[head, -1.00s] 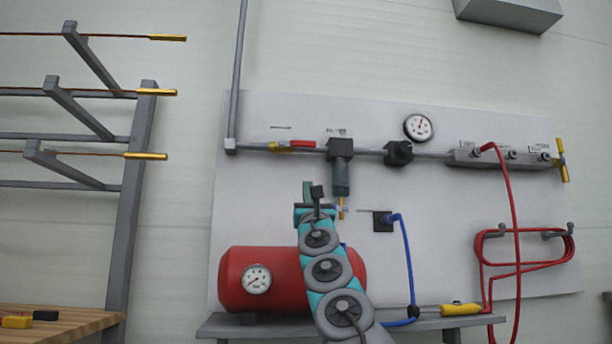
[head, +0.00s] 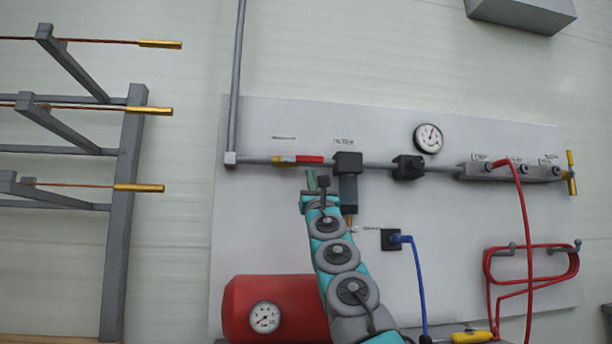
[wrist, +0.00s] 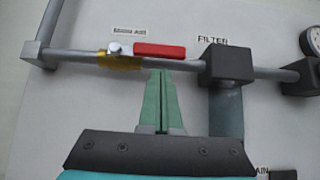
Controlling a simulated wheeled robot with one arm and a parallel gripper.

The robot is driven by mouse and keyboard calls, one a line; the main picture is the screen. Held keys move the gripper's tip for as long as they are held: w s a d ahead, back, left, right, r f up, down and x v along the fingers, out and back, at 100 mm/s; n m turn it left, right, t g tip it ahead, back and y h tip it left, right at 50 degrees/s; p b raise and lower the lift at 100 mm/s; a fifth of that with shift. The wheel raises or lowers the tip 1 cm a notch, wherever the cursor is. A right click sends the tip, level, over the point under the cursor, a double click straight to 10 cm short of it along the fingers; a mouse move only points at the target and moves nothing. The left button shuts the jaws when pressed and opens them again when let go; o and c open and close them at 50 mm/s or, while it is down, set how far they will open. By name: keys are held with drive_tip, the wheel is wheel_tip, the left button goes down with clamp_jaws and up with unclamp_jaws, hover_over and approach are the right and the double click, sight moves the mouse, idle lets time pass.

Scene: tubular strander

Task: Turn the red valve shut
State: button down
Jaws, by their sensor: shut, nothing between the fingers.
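The red valve handle (head: 309,159) lies along the grey horizontal pipe, with its yellow valve body (head: 284,160) at the handle's left end. In the wrist view the red handle (wrist: 160,50) is level, and a silver pivot nut shows on the yellow body (wrist: 120,60). A label above reads "MAIN AIR". My gripper (head: 312,172) is shut and empty, its green fingers pointing up just below the handle. In the wrist view the fingertips (wrist: 159,72) appear just under the handle and pipe; whether they touch is unclear.
A dark filter block (head: 348,163) with a hanging bowl is close to the right of my gripper. Further right are a regulator (head: 408,167), a gauge (head: 428,138) and a manifold with a red hose (head: 525,240). A red tank (head: 275,309) sits below. The panel left of my gripper is clear.

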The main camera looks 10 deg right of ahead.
drive_tip(key=shift+r+p, duration=0.35)
drive_tip(key=shift+r, duration=0.25)
drive_tip(key=shift+n, duration=0.3)
drive_tip(key=n+y, duration=0.2)
drive_tip(key=shift+d+r+y, duration=0.15)
drive_tip(key=shift+y, duration=0.25)
